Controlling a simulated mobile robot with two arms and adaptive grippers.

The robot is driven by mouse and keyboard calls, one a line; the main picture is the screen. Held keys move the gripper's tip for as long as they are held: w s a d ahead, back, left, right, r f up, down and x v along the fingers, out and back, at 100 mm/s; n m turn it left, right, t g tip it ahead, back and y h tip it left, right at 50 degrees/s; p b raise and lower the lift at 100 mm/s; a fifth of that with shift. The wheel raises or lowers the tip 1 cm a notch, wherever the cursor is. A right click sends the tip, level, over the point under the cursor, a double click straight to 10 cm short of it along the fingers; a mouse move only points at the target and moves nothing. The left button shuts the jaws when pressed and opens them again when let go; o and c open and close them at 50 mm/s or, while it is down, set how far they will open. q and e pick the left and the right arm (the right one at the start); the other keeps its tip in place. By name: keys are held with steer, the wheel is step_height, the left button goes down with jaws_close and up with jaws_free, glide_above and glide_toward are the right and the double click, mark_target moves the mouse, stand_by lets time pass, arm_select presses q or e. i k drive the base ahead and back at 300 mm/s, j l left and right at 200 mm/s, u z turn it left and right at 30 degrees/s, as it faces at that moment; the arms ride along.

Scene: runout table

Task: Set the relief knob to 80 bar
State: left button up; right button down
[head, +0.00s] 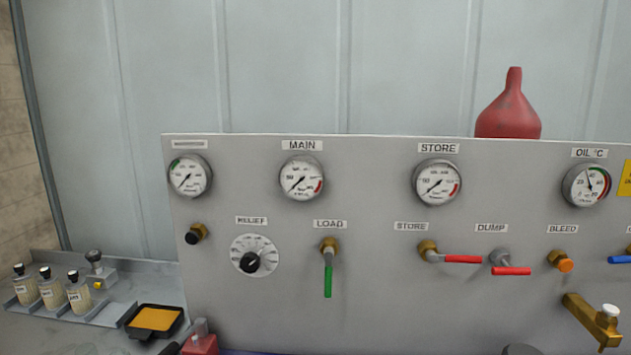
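The relief knob (250,262) is a small black knob on a round pale dial plate (267,245), under the RELIEF label (251,220) on the grey panel (375,270). A light mark on the knob seems to point up and right, but the scale figures are too small to read. The MAIN gauge (302,179) is above and right of the knob; its needle points down and left. Neither gripper shows in the head view, and nothing touches the knob.
The LOAD lever (328,280) with a green handle hangs down just right of the knob. A black-tipped brass fitting (196,234) sticks out to its upper left. Sample bottles (51,288) and a black tray (136,331) with orange contents stand at lower left.

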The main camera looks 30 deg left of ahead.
mark_target(250, 262)
steer(key=i+j+u, duration=0.35)
steer(key=j, duration=0.25)
steer(key=i+j+u, duration=0.35)
steer(key=i+j, duration=0.1)
steer(key=j, duration=0.1)
